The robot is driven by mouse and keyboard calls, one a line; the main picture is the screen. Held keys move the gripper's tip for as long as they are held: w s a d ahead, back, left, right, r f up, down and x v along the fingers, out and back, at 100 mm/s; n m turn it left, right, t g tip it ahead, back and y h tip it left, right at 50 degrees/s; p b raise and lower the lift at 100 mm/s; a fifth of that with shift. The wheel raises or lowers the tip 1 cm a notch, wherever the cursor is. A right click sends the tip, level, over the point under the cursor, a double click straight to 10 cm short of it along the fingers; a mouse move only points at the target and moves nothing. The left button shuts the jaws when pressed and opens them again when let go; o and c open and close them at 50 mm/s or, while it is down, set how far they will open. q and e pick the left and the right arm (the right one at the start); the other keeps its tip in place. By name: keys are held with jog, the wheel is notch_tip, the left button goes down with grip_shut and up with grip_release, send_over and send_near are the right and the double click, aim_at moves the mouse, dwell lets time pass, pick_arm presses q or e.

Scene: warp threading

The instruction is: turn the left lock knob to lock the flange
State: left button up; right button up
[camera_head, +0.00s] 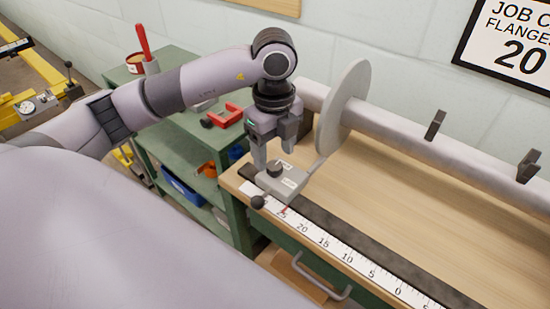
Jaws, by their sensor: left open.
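The left lock knob (274,169) is a small dark knob on top of a grey clamp block (287,182) at the left end of the ruler. The flange (344,108) is a large pale disc on the long beam, just behind and right of the block. My left gripper (274,156) points down over the block, with its fingers apart around or just above the knob; I cannot tell whether they touch it. My right gripper is not in view.
A white ruler (335,250) runs along the wooden bench (440,225) beside a dark rail. The pale beam (430,145) lies along the wall. A green shelf cart (185,150) with tools stands at left. The bench's middle is clear.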

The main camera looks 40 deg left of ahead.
aim_at(274, 170)
pick_arm(q)
jog(key=shift+f, duration=1.45)
jog(key=c, duration=1)
jog(key=shift+c, duration=0.2)
